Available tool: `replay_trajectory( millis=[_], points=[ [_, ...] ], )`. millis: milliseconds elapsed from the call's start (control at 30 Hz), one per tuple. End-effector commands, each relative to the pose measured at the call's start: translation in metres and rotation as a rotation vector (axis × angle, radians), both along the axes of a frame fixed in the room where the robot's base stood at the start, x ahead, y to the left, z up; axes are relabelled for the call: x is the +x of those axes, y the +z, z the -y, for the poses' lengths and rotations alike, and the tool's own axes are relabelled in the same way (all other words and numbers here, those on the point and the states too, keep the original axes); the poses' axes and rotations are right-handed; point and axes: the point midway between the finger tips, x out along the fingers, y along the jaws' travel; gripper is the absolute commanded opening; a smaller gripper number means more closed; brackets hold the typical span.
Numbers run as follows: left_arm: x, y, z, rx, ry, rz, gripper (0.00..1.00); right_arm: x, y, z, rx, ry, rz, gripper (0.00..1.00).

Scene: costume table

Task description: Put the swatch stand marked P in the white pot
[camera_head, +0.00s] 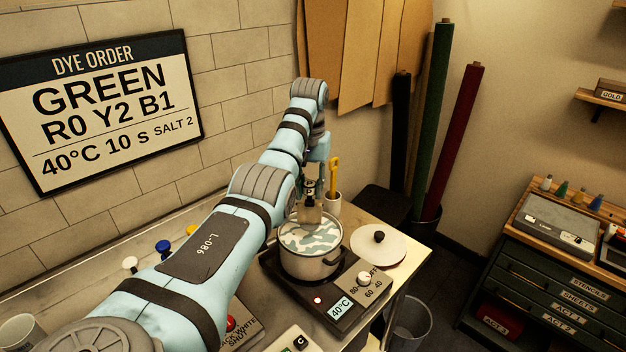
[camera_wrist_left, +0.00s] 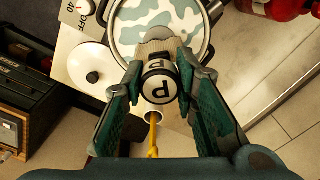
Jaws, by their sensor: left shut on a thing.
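My left gripper (camera_head: 311,188) is shut on the swatch stand marked P (camera_wrist_left: 158,86), whose round black-and-white knob shows between the fingers in the left wrist view. In the head view the stand (camera_head: 310,212) hangs at the far side of the white pot (camera_head: 306,268), over its rim area. I cannot tell whether its lower end touches the pot's contents. The pot has a mottled green-and-white surface inside; the pot also shows in the left wrist view (camera_wrist_left: 116,38), beyond the stand. My right gripper is not in view.
The pot stands on a hot plate (camera_head: 345,308) with a dial and a 40°C label. A white lid (camera_head: 378,250) lies to its right. A white cup with a yellow tool (camera_head: 333,180) stands behind. A bin (camera_head: 410,325) is below the table's right edge.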

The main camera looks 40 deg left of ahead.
Motion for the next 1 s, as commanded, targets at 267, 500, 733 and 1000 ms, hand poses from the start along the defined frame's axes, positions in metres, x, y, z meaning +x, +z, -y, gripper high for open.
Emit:
replay_trajectory(
  millis=[267, 500, 733, 1000],
  points=[
    [0.0, -0.042, 0.001, -0.001, -0.004, -0.003, 0.0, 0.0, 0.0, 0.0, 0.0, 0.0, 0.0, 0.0],
    [0.002, -0.077, 0.003, -0.001, -0.006, -0.002, 0.0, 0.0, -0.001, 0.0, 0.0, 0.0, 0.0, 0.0],
    [0.001, -0.102, 0.001, -0.001, -0.004, 0.0, 0.0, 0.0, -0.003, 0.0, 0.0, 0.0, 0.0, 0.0],
    [0.0, -0.108, 0.001, -0.001, -0.002, 0.0, 0.0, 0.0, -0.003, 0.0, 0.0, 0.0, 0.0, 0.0]
  ],
)
